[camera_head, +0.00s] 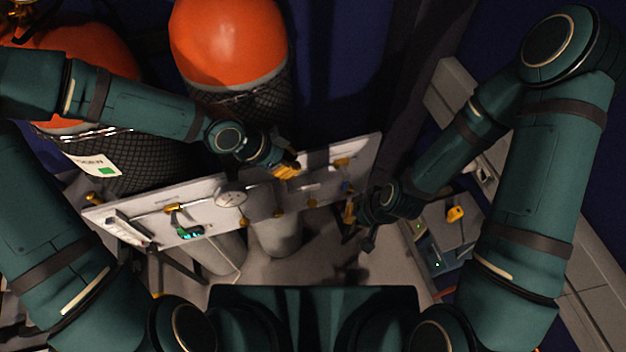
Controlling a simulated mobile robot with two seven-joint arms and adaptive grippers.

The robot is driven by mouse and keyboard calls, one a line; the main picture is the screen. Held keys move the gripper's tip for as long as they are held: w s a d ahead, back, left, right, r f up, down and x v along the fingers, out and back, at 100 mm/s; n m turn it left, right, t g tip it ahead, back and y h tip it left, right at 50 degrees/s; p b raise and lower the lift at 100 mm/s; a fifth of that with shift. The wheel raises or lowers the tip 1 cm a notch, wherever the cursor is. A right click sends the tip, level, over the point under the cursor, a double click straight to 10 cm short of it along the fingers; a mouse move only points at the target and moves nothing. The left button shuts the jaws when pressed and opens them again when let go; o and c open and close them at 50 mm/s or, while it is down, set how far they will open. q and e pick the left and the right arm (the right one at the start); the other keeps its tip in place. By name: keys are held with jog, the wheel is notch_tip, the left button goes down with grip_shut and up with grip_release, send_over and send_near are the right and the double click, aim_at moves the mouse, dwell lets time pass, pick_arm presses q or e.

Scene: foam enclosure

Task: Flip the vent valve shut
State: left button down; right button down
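A pale upright panel (315,192) crosses the middle of the head view and carries several small yellow valve handles. One yellow handle (174,208) is on its left part, another (341,162) near its upper right. I cannot tell which is the vent valve. My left gripper (287,171) is at the panel's upper edge, right of the round gauge; its yellow parts overlap the panel, and whether it touches a handle is unclear. My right gripper (358,224) is beside the panel's right end, apart from the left gripper. Both grippers' finger openings are too small and dark to read.
A round white gauge (231,197) and a green-lit display (189,232) are on the panel. Large orange-topped tanks (228,45) in black mesh stand behind it. At right are grey boxes with a yellow part (455,213). Pale cylinders (277,238) stand below the panel.

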pick_arm(q)
jog(key=shift+f, duration=0.1)
